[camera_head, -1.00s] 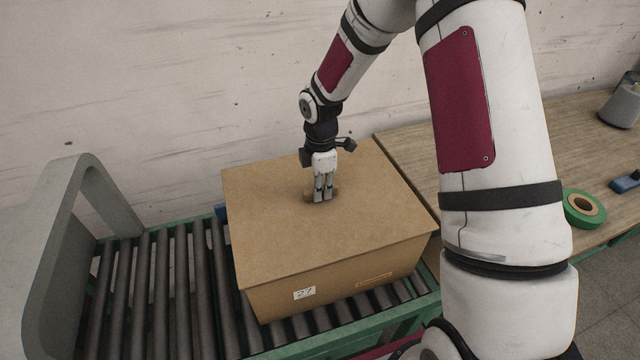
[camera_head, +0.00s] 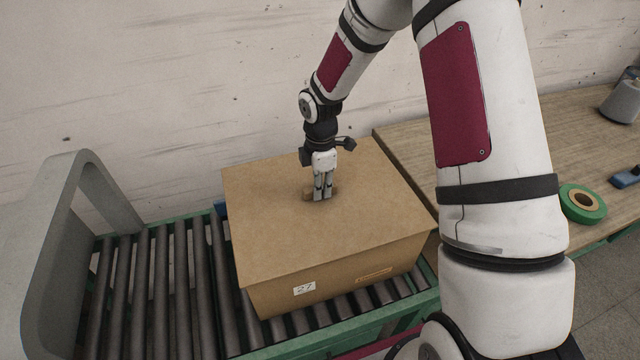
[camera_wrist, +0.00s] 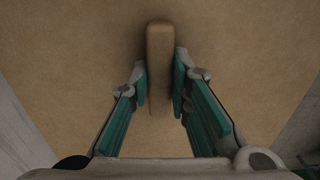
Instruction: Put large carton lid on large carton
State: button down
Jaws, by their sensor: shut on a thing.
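The large carton lid (camera_head: 290,235) is a flat brown board with a small raised handle (camera_head: 308,193) near its middle. It lies over the top of the large carton (camera_head: 335,287), a brown box with a white "27" label, and its edges look lined up with the box walls. I cannot tell whether the lid fully rests on the rim. My gripper (camera_head: 321,196) points down at the lid and is shut on the handle. In the wrist view the handle (camera_wrist: 160,65) stands between the two fingers of my gripper (camera_wrist: 160,92). The inside of the carton is hidden.
The carton stands on a roller conveyor (camera_head: 175,285) with green rails. A grey curved frame (camera_head: 60,235) stands at the left. A wall is behind.

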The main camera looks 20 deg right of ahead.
jog(key=shift+f, duration=0.3)
jog(key=c, duration=1.4)
grip_release()
notch_tip(320, 180, up, 12)
jog(key=s+r+m+t+h, duration=0.1)
jog(key=s+r+m+t, duration=0.2)
jog(key=s+r+m, duration=1.05)
jog(key=s+r+m+t, duration=0.1)
jog(key=s+r, duration=0.1)
jog(key=s, duration=0.1)
jog(key=s+r+m+b, duration=0.1)
jog(key=s+r+m, duration=0.1)
jog(key=s, duration=0.2)
jog(key=s+r+m+t+y, duration=0.1)
jog(key=s+r, duration=0.1)
jog(key=s, duration=0.2)
jog(key=shift+s+m+t, duration=0.25)
jog(key=shift+t, duration=0.05)
